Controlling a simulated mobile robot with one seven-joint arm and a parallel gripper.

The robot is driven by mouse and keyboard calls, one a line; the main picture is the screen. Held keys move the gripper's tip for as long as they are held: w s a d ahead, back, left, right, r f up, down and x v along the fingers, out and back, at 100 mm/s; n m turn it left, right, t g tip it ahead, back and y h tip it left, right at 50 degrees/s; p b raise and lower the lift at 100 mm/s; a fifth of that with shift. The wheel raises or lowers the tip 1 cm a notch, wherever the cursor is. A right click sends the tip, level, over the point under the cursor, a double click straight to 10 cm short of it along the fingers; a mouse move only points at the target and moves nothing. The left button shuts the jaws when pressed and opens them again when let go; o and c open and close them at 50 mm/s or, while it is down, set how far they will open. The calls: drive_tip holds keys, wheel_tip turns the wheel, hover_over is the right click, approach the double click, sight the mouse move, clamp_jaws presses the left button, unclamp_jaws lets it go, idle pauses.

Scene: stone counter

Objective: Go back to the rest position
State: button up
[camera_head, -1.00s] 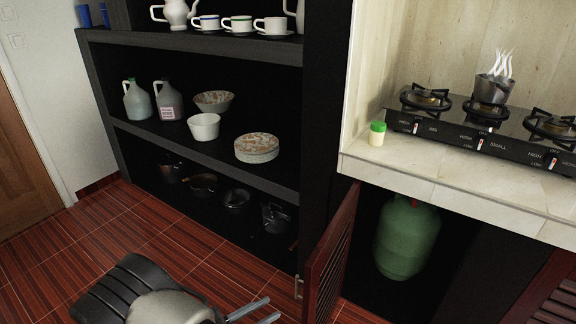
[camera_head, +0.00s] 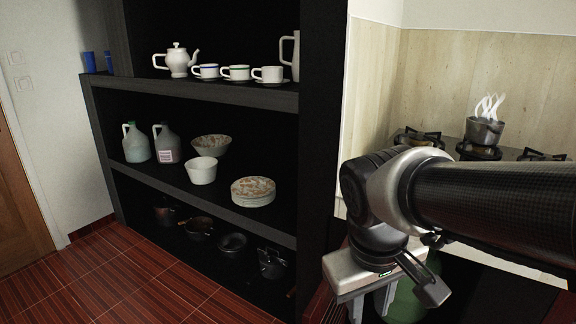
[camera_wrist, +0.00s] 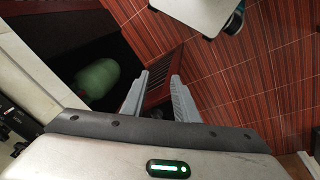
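My gripper (camera_head: 374,306) hangs at the lower right of the head view, with my dark arm reaching in from the right edge. In the wrist view my gripper (camera_wrist: 160,76) has its two grey fingers apart, with nothing between them. The fingers point past the slatted red-brown cabinet door (camera_wrist: 163,82), which shows behind and between them. I cannot tell whether they touch it.
A green gas cylinder (camera_wrist: 98,78) stands in the open cabinet, left of the fingers. The stove holds a steaming pot (camera_head: 484,131); my arm hides part of the counter. Shelves (camera_head: 200,88) with crockery stand at the left. The tiled floor (camera_wrist: 245,75) is largely clear.

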drive_tip(key=s+d+r+m+t+y+p, duration=0.1)
drive_tip(key=s+r+m+t+p, duration=0.2)
drive_tip(key=r+p, duration=2)
wheel_tip(320, 180, up, 4)
drive_tip(key=shift+d+r, duration=0.15)
drive_tip(key=shift+d, duration=0.05)
